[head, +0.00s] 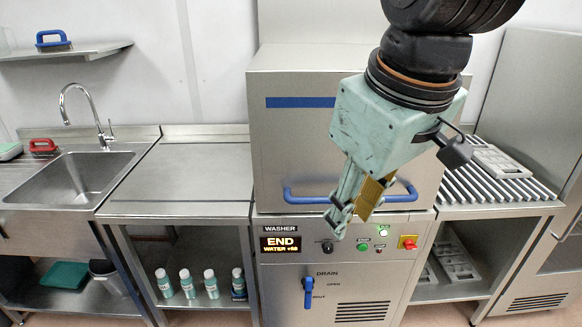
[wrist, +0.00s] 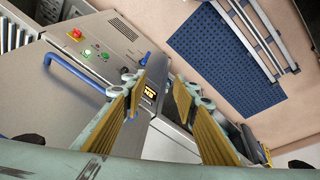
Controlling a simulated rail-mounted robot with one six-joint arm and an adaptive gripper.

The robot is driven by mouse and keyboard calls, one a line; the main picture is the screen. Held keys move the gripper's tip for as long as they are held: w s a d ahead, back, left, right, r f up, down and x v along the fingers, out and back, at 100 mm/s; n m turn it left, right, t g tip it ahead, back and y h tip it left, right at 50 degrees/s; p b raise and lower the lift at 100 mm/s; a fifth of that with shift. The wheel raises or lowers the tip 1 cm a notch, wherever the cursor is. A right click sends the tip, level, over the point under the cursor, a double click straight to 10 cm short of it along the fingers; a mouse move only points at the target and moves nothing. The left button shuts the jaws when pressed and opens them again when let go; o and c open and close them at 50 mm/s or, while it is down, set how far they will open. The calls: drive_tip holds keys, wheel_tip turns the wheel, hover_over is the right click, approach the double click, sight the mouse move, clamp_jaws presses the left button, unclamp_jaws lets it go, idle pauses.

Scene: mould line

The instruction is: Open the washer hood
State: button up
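The washer hood (head: 300,140) is a large steel box with a blue stripe, sitting down on the washer base (head: 290,285). Its blue bar handle (head: 305,199) runs along the lower front edge, and its middle is hidden behind my gripper (head: 350,213). In the wrist view the handle (wrist: 75,72) lies left of my gripper (wrist: 156,90). The two yellow-padded fingers are spread apart with nothing between them. My gripper is in front of the hood near handle height; I cannot tell whether it touches the handle. The washer display (head: 282,243) reads "END".
A blue drain lever (head: 308,291) and a red-and-yellow switch (head: 408,242) are on the washer front. A steel counter (head: 190,178) and sink (head: 75,185) stand left. A roller table (head: 490,188) with grey moulds (head: 500,163) stands right. A blue floor mat (wrist: 225,60) shows in the wrist view.

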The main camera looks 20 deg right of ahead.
drive_tip(key=w+d+f+n+p, duration=0.2)
drive_tip(key=w+d, duration=0.3)
drive_tip(key=w, duration=0.3)
drive_tip(key=w+d+f+n+g+p, duration=0.1)
drive_tip(key=w+d+f+n+p, duration=0.1)
drive_tip(key=w+d+n, duration=0.3)
drive_tip(key=w+d+f+n+p, duration=0.2)
drive_tip(key=w+d+n+p, duration=0.2)
drive_tip(key=w, duration=0.8)
drive_tip(key=d, duration=0.2)
drive_tip(key=shift+w+d+f+g, duration=0.2)
drive_tip(key=shift+d+f+g, duration=0.05)
drive_tip(key=shift+d+g, duration=0.1)
drive_tip(key=shift+f, duration=0.1)
drive_tip(key=shift+w+d+f+b, duration=0.1)
drive_tip(key=shift+w+f+b, duration=0.25)
drive_tip(key=shift+f, duration=1.85)
drive_tip(key=shift+w+d+f+b, duration=0.15)
drive_tip(key=shift+w+f, duration=0.35)
drive_tip(key=shift+f, duration=1.75)
drive_tip(key=shift+w+d+f+b, duration=0.15)
drive_tip(key=shift+w+f, duration=0.25)
drive_tip(key=shift+f, duration=1.8)
clamp_jaws()
